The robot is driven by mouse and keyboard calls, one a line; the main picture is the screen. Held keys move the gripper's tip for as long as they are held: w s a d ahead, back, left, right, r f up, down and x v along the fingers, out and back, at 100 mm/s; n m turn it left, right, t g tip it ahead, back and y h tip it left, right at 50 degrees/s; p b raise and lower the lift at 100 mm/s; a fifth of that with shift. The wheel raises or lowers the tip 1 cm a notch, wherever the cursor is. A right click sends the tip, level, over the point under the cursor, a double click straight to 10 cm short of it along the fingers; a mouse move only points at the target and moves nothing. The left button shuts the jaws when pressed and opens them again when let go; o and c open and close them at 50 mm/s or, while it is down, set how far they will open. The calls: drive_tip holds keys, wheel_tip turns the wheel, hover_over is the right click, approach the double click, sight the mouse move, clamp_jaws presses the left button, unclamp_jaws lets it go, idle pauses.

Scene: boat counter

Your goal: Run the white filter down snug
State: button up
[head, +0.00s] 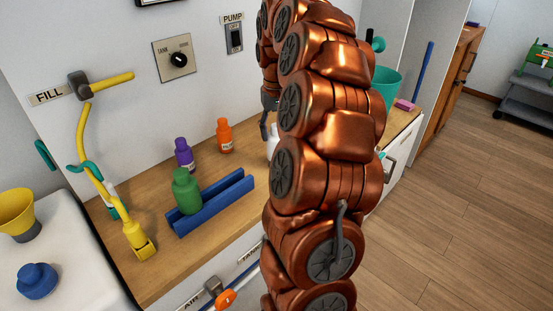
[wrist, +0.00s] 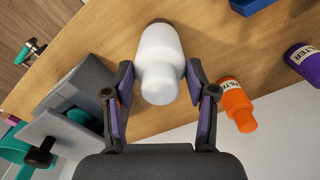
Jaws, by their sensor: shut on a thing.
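The white filter (wrist: 162,50) is between the two fingers of my gripper (wrist: 161,80) in the wrist view, with its narrower end toward the palm. The fingers are shut on it. In the head view only a sliver of the white filter (head: 272,143) shows beside my arm, low over the wooden counter. My arm hides most of it and most of my gripper (head: 267,116). What lies under the filter is hidden, so I cannot tell how it is seated.
An orange filter (head: 225,136) and a purple filter (head: 184,154) stand nearby. A green bottle (head: 186,192) is at the blue rack (head: 212,203). A grey block (wrist: 84,84) lies close to my gripper's left finger. Bare counter (head: 165,270) shows in front.

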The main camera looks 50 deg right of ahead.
drive_tip(key=shift+f+m+b, duration=0.15)
drive_tip(key=shift+m+b, duration=0.15)
drive_tip(key=shift+m, duration=0.4)
drive_tip(key=shift+m+b, duration=0.4)
drive_tip(key=shift+b, duration=0.1)
drive_tip(key=shift+m, duration=0.5)
drive_tip(key=shift+b, duration=0.4)
drive_tip(key=shift+m, duration=0.8)
